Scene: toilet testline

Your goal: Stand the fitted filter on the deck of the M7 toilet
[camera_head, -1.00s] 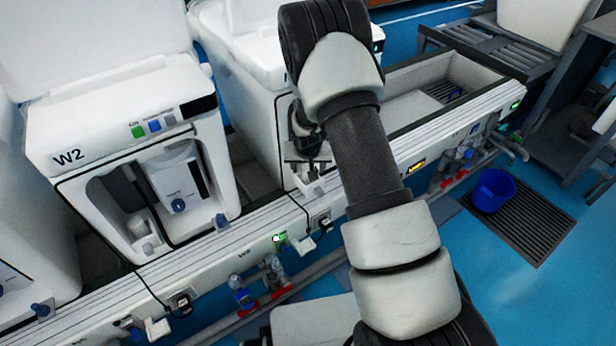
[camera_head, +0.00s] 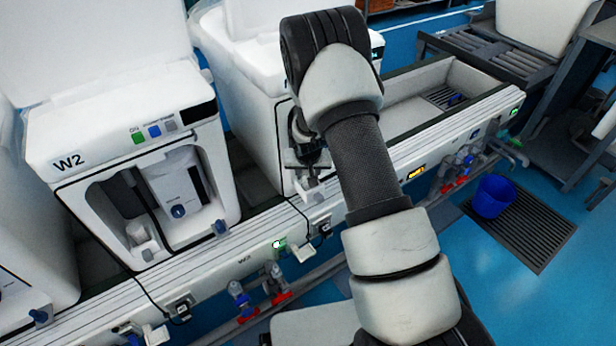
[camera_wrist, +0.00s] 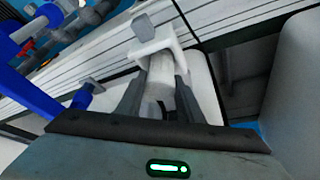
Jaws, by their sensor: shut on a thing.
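My gripper (camera_head: 308,168) is low at the front of a white toilet unit (camera_head: 250,80), partly hidden by my arm. In the wrist view, my gripper (camera_wrist: 160,84) has its two dark fingers shut on a pale cylinder, which I take for the filter (camera_wrist: 158,72). A white bracket-like piece with a grey tab (camera_wrist: 150,38) is at its far end; I cannot tell whether they are joined. No M7 label is readable; the label of the unit behind my arm is hidden.
Toilet W2 (camera_head: 110,150) stands left, with an open front bay. A white rail (camera_head: 215,262) with cables, valves and pipes runs along the front. An open trough (camera_head: 425,105) is at right. A blue bucket (camera_head: 492,195) stands on a floor grate (camera_head: 535,235).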

